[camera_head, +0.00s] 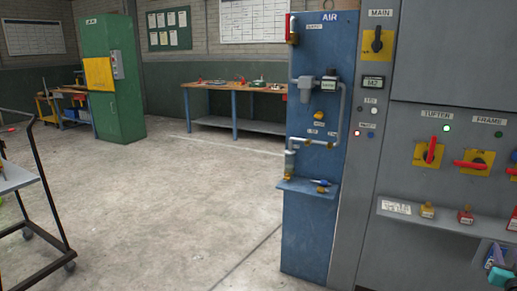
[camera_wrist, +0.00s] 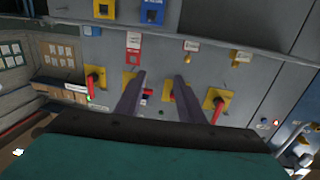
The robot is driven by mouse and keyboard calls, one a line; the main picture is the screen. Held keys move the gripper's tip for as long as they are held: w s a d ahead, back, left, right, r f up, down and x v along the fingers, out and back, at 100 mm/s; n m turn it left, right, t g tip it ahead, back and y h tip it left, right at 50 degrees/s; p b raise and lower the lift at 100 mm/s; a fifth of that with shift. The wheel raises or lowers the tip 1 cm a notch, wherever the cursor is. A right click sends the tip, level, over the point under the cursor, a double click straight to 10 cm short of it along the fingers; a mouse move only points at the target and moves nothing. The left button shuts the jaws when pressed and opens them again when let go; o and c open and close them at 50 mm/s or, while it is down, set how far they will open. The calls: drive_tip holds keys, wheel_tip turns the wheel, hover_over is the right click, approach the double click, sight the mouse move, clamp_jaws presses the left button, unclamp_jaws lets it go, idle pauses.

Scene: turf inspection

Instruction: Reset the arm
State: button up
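My gripper (camera_wrist: 161,76) shows in the wrist view with its two dark fingers apart and nothing held between them. Beyond the fingertips is the grey panel (camera_wrist: 255,65), with several yellow switches carrying red handles; the fingers do not appear to touch it. One red-handled switch (camera_wrist: 215,103) is right of the right finger, and another (camera_wrist: 95,82) is to the left. In the head view my fingers cannot be made out.
The grey cabinet (camera_head: 450,60) fills the right side, with the TUFTER switch (camera_head: 430,153) handle upright and the FRAME switch (camera_head: 477,163) handle sideways. A blue air panel (camera_head: 310,225) stands beside it. A cart (camera_head: 52,240) is at left; the middle floor is clear.

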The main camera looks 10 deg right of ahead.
drive_tip(key=w+a+f+n+t+y+p, duration=0.1)
drive_tip(key=w+a+f+n+y+p, duration=0.2)
drive_tip(key=w+a, duration=0.85)
drive_tip(key=w+a+f+t+y+p, duration=0.1)
drive_tip(key=w+a+f+y+p, duration=0.3)
drive_tip(key=w+a, duration=0.75)
drive_tip(key=w+a+f+g+y+p, duration=0.15)
drive_tip(key=a+f, duration=0.25)
drive_tip(key=a, duration=0.4)
drive_tip(key=w+a+f+p, duration=0.1)
drive_tip(key=w+a+f, duration=0.1)
drive_tip(key=a+f, duration=0.4)
drive_tip(key=w+a+f+g+y+p, duration=0.1)
drive_tip(key=w+a+f, duration=0.15)
drive_tip(key=a, duration=0.65)
drive_tip(key=s+a+f+n+g+p, duration=0.1)
drive_tip(key=s+a+f+g+p, duration=0.55)
drive_tip(key=s+a+f, duration=1)
drive_tip(key=s+a+n+g+y, duration=0.1)
drive_tip(key=s+a+g, duration=0.3)
drive_tip(key=s, duration=0.8)
drive_tip(key=s+a+f+n+g+y+b, duration=0.1)
drive_tip(key=s+a+n+g, duration=0.3)
drive_tip(key=s, duration=0.9)
drive_tip(key=a+g+y, duration=0.1)
drive_tip(key=g, duration=0.2)
